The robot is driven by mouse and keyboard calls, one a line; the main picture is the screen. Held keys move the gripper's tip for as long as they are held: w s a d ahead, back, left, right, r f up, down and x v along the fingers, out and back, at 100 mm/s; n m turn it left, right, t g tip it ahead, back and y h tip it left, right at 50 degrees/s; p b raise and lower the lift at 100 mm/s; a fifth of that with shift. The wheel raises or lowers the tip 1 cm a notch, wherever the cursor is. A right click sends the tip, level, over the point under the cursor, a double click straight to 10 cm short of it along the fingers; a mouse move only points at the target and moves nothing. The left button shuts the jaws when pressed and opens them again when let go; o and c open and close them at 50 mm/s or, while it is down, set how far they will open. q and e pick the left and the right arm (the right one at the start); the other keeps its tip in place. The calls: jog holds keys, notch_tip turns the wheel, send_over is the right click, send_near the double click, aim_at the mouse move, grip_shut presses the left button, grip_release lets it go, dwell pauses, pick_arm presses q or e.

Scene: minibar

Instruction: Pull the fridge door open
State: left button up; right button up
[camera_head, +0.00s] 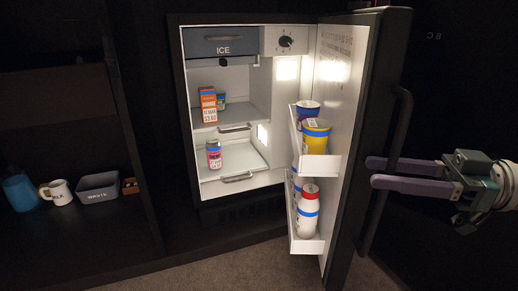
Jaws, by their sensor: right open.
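The fridge door (347,150) stands wide open, swung out to the right, with its white inner side and shelves facing left. The lit fridge interior (233,80) is in plain view. A dark vertical bar handle (397,130) runs along the outer side of the door. My right gripper (372,172) comes in from the right with its two purple fingers apart, one above the other, at the handle. The fingers reach past the handle to the door's outer face; whether they touch it I cannot tell. My left gripper does not show.
The door shelves hold a yellow tub (316,137) and a white bottle with a red cap (308,212). An orange carton (208,106) and a can (214,154) stand inside. At left, a mug (57,192) and a grey bin (98,190) sit on a shelf. Floor before the fridge is clear.

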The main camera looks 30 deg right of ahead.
notch_tip(320, 180, up, 20)
jog(key=p, duration=1.6)
jog(key=shift+c, duration=0.4)
